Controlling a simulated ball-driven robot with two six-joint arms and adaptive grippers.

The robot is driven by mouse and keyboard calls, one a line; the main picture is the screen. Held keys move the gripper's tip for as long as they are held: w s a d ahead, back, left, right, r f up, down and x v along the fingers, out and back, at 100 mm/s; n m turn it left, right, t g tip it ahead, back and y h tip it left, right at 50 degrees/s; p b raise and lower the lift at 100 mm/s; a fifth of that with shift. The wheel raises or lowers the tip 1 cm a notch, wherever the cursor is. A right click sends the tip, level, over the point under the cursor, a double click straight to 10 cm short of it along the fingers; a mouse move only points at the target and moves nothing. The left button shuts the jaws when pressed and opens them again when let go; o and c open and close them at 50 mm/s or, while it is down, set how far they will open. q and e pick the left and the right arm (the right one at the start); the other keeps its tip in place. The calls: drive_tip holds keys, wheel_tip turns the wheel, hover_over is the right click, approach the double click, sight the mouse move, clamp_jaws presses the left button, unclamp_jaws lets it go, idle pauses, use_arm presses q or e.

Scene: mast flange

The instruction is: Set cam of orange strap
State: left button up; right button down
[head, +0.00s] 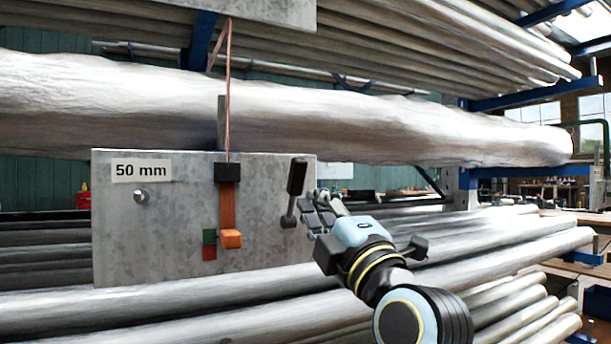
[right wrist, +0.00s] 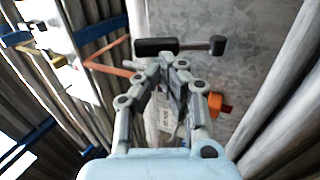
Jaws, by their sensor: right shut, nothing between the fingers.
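The orange strap (head: 228,205) runs down the face of a grey metal plate (head: 180,240) from a black buckle (head: 228,172). An orange block, seemingly the cam (head: 231,239), is at its lower end beside a green and red mark (head: 209,245). The cam also shows in the right wrist view (right wrist: 219,105), partly behind a finger. My right gripper (head: 310,200) is shut and empty, to the right of the cam and apart from it. A black bar with a knob (head: 297,177) is at its fingertips; I cannot tell whether they touch. My left gripper is not in view.
A "50 mm" label (head: 141,171) and a round stud (head: 141,196) are on the plate's left side. A thin reddish cord (head: 228,90) rises from the buckle past a large silvery pipe (head: 380,125). More pipes (head: 480,245) lie stacked below and beside my right arm.

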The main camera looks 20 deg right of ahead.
sight(300, 175)
drive_tip(key=shift+p+x, duration=0.6)
drive_tip(key=shift+x, duration=1.65)
drive_tip(key=shift+r+p, duration=0.2)
drive_tip(key=shift+p, duration=0.25)
drive_tip(key=w+r+g+p, duration=0.1)
drive_tip(key=g+p, duration=0.1)
drive_tip(key=p, duration=0.6)
drive_tip(key=w+r+g+p, duration=0.1)
drive_tip(key=w+g+p, duration=0.1)
drive_tip(key=p, duration=0.6)
drive_tip(key=shift+r+g+p, duration=0.25)
drive_tip(key=shift+g+p, duration=0.05)
drive_tip(key=shift+g, duration=0.1)
drive_tip(key=shift+w+f, duration=0.1)
drive_tip(key=shift+f, duration=0.05)
drive_tip(key=shift+f, duration=0.1)
